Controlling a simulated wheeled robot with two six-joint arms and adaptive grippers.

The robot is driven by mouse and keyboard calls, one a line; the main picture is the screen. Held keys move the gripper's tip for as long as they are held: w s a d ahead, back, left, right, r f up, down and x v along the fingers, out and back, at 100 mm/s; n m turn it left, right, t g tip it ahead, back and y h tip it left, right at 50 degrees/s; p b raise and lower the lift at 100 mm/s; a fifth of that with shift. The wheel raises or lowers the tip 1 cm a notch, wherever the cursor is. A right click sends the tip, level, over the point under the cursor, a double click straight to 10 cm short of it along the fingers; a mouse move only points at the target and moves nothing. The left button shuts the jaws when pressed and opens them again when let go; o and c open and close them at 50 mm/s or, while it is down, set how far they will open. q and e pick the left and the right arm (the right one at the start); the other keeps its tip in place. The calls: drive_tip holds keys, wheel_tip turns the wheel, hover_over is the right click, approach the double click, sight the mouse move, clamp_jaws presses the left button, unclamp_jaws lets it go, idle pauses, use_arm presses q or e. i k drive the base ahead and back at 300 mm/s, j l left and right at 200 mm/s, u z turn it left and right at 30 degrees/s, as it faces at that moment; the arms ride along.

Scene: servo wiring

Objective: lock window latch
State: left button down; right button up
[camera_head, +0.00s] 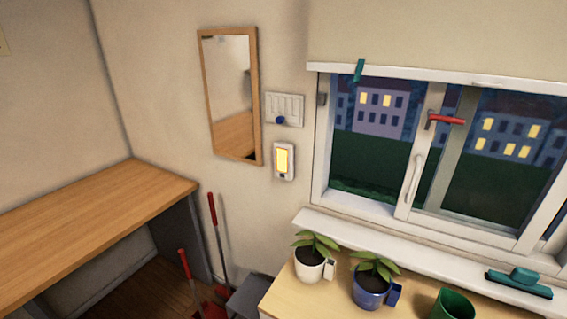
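The window (328,140) is on the wall at the right, with a white frame and dark glass showing buildings outside. A red latch handle (446,119) sits on the upper part of the middle upright and points right, roughly level. A pale curved pull handle (413,180) is lower on the same upright. The sash looks closed, but I cannot tell for certain. Neither of my grippers shows in the head view.
Below the sill stands a wooden surface with a white plant pot (309,266), a blue plant pot (370,289) and a green cup (453,305). A teal squeegee (519,283) lies on the sill. A wooden counter (95,230) is at the left.

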sight(431, 116)
drive_tip(key=z, duration=1.35)
